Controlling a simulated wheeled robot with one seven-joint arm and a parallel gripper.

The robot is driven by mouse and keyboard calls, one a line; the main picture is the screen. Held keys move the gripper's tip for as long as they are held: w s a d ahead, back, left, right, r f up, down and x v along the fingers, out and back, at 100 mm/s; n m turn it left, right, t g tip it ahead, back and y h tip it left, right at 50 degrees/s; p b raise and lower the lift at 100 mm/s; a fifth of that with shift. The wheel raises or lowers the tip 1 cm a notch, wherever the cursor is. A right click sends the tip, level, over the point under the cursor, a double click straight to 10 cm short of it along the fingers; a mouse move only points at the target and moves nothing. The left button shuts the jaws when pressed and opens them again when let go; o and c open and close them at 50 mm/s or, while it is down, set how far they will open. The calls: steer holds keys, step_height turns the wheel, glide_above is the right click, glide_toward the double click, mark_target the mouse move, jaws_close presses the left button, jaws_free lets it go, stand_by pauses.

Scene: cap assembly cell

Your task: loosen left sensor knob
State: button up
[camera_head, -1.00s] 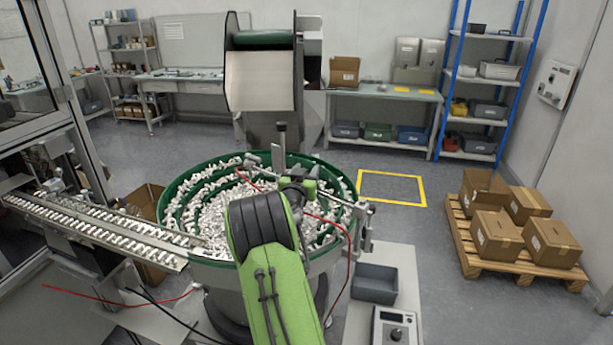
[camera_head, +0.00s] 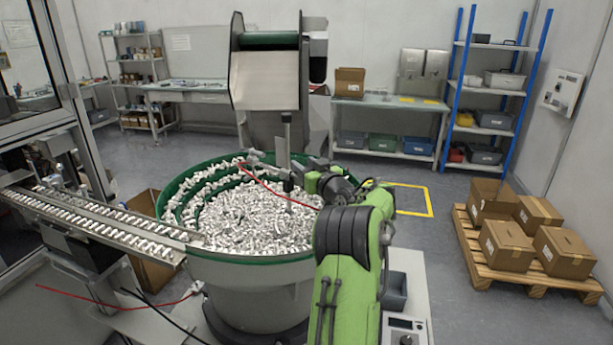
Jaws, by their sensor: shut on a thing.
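The left sensor (camera_head: 254,160) is a small grey fitting with a red cable, at the back rim of the green-edged feeder bowl (camera_head: 178,184). A grey upright post (camera_head: 286,134) stands just right of it. My gripper (camera_head: 294,172) is at the end of my dark wrist, beside the post's lower part and above the bowl's back. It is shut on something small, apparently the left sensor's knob. The knob and the fingertips are too small and too covered to make out. The right sensor is hidden behind my green arm.
The bowl is full of loose white-grey caps (camera_head: 255,215). A feed track (camera_head: 105,222) runs left from it. A large hopper (camera_head: 265,80) stands behind. A grey bin (camera_head: 393,290) and a control box (camera_head: 404,331) are at right. The floor near the boxed pallet (camera_head: 480,268) is open.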

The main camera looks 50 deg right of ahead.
steer(key=shift+n+y, duration=0.4)
steer(key=shift+y, duration=0.2)
steer(key=o, duration=1)
steer(key=shift+c, duration=0.2)
step_height(320, 180, up, 10)
steer(key=shift+p, duration=1.15)
